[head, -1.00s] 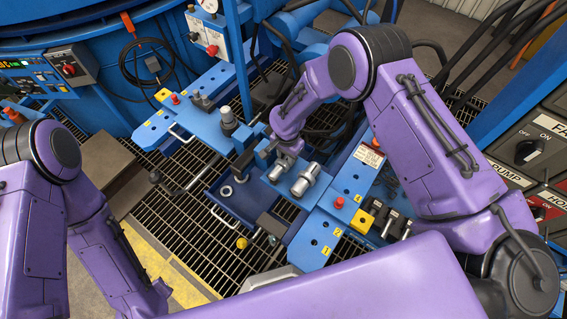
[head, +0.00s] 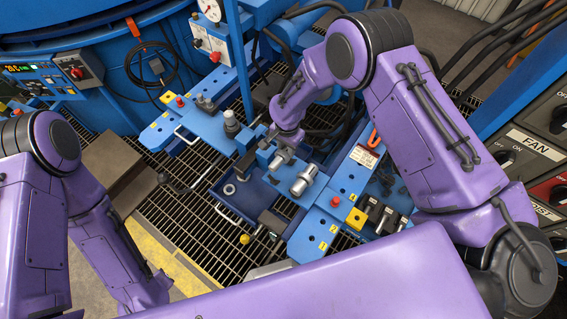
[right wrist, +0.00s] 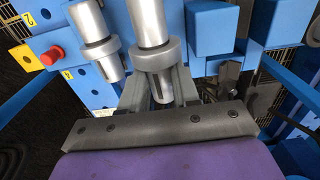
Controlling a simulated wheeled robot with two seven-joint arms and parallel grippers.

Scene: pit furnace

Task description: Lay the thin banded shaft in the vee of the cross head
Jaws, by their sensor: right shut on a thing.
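My right gripper (right wrist: 158,88) is shut on a silver collared shaft (right wrist: 152,25), its fingers on either side just below the collar. In the head view the held shaft (head: 281,159) is partly hidden by my right gripper (head: 286,147). A second silver collared shaft (right wrist: 97,25) lies beside it, apart from the fingers; it also shows in the head view (head: 303,182). I cannot tell for sure which shaft is the thin banded one. A blue block (right wrist: 208,30) stands right of the held shaft; I cannot make out the cross head's vee. My left gripper is out of view.
A red button (head: 335,201) and a yellow block (head: 356,218) sit on the blue plate near the shafts. A blue tray (head: 228,203) lies left of them. Hoses and a control panel (head: 535,150) are at the right.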

